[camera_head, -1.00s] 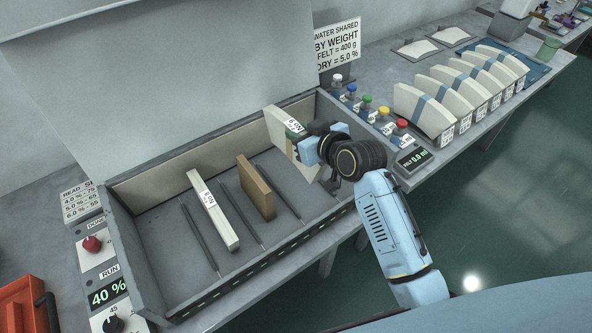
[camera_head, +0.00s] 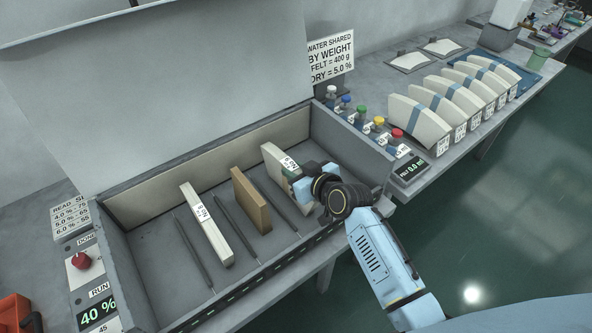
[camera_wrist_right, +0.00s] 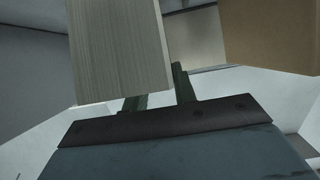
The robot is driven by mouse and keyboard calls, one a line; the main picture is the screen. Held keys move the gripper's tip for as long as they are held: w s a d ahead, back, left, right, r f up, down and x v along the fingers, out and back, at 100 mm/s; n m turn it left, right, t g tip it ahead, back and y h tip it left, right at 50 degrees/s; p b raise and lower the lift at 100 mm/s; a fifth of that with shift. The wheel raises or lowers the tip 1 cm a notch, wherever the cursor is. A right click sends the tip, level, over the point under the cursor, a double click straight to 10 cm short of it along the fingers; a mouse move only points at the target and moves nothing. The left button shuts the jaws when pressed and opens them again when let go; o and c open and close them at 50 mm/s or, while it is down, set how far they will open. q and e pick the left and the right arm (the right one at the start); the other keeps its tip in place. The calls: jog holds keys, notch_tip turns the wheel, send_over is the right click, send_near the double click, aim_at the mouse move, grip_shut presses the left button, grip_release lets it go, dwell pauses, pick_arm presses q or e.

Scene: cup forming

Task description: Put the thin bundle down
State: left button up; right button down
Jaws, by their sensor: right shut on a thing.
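A pale thin bundle (camera_head: 276,163) with a white number label stands on edge in the right part of the open grey box (camera_head: 118,262). My right gripper (camera_head: 291,183) is shut on its near end. I cannot tell whether its underside touches the box floor. In the right wrist view, the pale bundle (camera_wrist_right: 118,50) covers part of the gripper fingers (camera_wrist_right: 160,92). Another pale bundle (camera_head: 208,228) with a label and a brown block (camera_head: 251,199) stand in the box to the left. My left gripper is not in view.
Thin dark rods (camera_head: 193,252) lie on the box floor between the pieces. A raised lid (camera_head: 150,90) stands behind. Colored-capped bottles (camera_head: 362,113) and a small display (camera_head: 410,170) are right of the box. Several banded curved stacks (camera_head: 418,120) stand farther right.

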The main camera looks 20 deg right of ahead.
jog(key=c, duration=1.1)
grip_release()
jog(key=shift+f, duration=0.1)
jog(key=shift+r, duration=0.2)
jog(key=p+v, duration=0.1)
jog(key=v, duration=1.1)
